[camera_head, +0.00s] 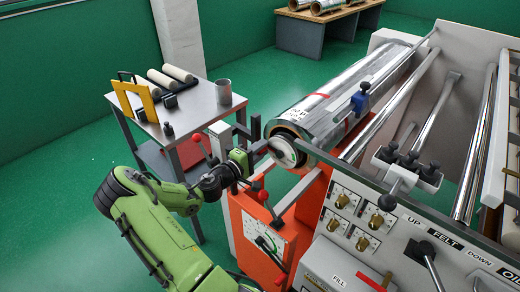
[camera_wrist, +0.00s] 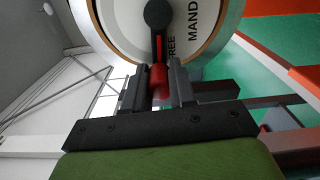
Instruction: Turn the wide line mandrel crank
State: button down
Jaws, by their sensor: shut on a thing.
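The wide line mandrel, a shiny foil roll (camera_head: 345,95), lies across the machine with its round white end plate (camera_head: 285,152) facing my arm. In the wrist view the end plate (camera_wrist: 125,30) fills the top, with part of the word "MAND" and "FREE" readable. The crank (camera_wrist: 158,14) has a dark hub and an arm hanging straight down to a red grip (camera_wrist: 158,80). My gripper (camera_wrist: 158,88) is shut on this red grip, one finger on each side. In the head view my gripper (camera_head: 258,152) is at the roll's end and hides most of the crank.
An orange cabinet (camera_head: 250,222) with red-knobbed levers stands below the roll end. A panel of dials (camera_head: 352,215) is to its right. A grey side table (camera_head: 195,108) with a yellow frame and rolls stands behind my arm. Green floor is open at left.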

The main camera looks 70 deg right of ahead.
jog(key=shift+f, duration=0.15)
jog(key=c, duration=0.9)
grip_release()
jog(key=shift+a, duration=0.1)
jog(key=v, duration=1.5)
jog(key=shift+w+a+p, duration=0.2)
jog(key=shift+a+p, duration=0.05)
jog(key=shift+p, duration=0.05)
jog(key=shift+y, duration=0.3)
